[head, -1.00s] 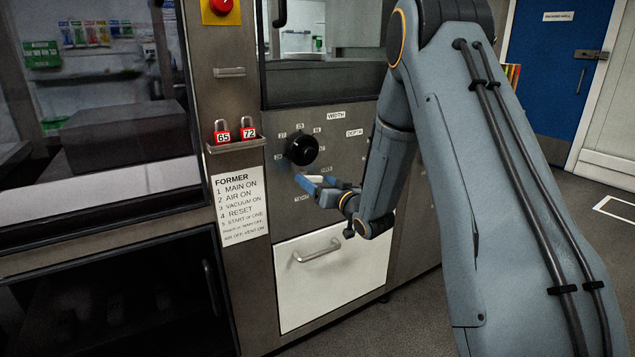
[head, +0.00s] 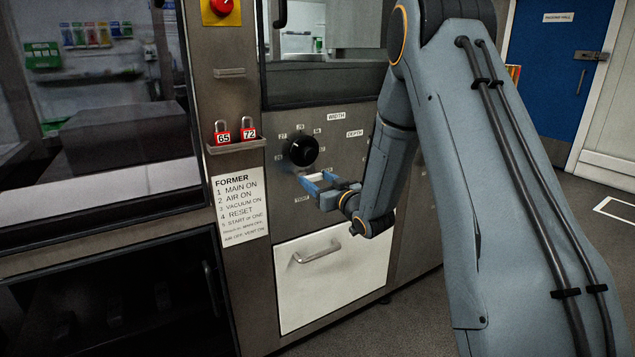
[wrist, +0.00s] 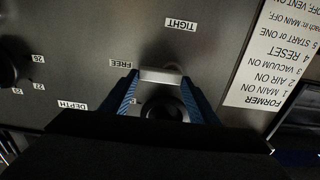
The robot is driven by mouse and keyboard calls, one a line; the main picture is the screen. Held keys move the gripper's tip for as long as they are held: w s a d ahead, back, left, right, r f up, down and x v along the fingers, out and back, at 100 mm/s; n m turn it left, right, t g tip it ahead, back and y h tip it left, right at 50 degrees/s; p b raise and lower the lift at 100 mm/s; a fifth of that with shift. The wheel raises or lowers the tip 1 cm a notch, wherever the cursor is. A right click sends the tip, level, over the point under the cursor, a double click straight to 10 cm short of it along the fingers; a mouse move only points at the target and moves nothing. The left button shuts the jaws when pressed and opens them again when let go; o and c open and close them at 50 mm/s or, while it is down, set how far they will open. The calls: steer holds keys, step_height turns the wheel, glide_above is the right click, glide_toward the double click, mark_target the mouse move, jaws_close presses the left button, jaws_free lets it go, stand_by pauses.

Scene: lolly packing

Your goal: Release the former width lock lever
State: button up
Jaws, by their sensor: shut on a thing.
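The width lock lever (wrist: 160,76) is a pale bar between the two blue fingers of my gripper (wrist: 160,95) in the wrist view. My gripper is shut on it, a finger at each end of the visible part. The bar lies across the picture, level with the FREE label (wrist: 120,63) and below the TIGHT label (wrist: 181,24). In the head view my gripper (head: 316,182) is at the panel just below the black width dial (head: 302,151), with a pale part of the lever (head: 328,177) between the fingers. The lever's pivot is not clear.
The dark dial shows between my fingers in the wrist view (wrist: 163,112). The depth dial (wrist: 10,65) is at the left there. Below the panel is a white drawer (head: 330,275) with a handle. Two red padlocks (head: 235,134) sit on a ledge to the left.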

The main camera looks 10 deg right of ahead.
steer(key=o, duration=1)
steer(key=shift+o, duration=0.2)
steer(key=v, duration=0.7)
steer(key=shift+s+d, duration=0.15)
steer(key=shift+s, duration=0.2)
